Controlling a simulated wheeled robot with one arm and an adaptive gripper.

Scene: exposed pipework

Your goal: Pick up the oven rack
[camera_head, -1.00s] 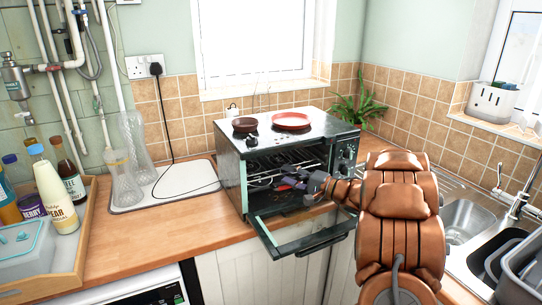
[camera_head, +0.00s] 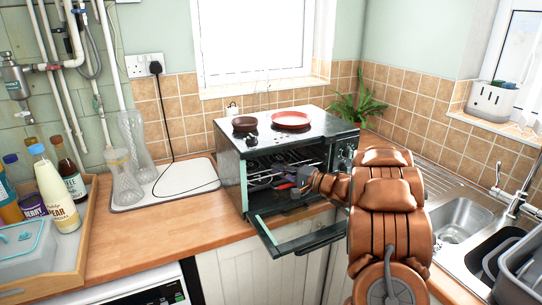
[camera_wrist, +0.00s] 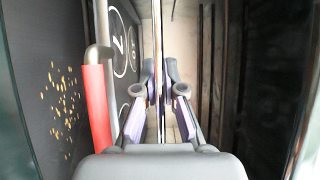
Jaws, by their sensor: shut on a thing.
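The oven rack (camera_head: 284,158) is a set of thin metal bars inside the open toaster oven (camera_head: 231,180). My gripper (camera_head: 279,182) reaches in through the oven's opening from the right. In the wrist view the fingers (camera_wrist: 155,95) are close together around a thin upright edge of the rack (camera_wrist: 157,35), shut on it. Most of the rack is hidden in that view, and the dark interior and my gripper hide part of it in the head view.
The oven door (camera_head: 304,239) hangs open below my arm. A brown bowl (camera_head: 245,124) and a red plate (camera_head: 291,119) stand on the oven. A tray of bottles (camera_head: 72,247) is at left, a sink (camera_head: 460,221) at right.

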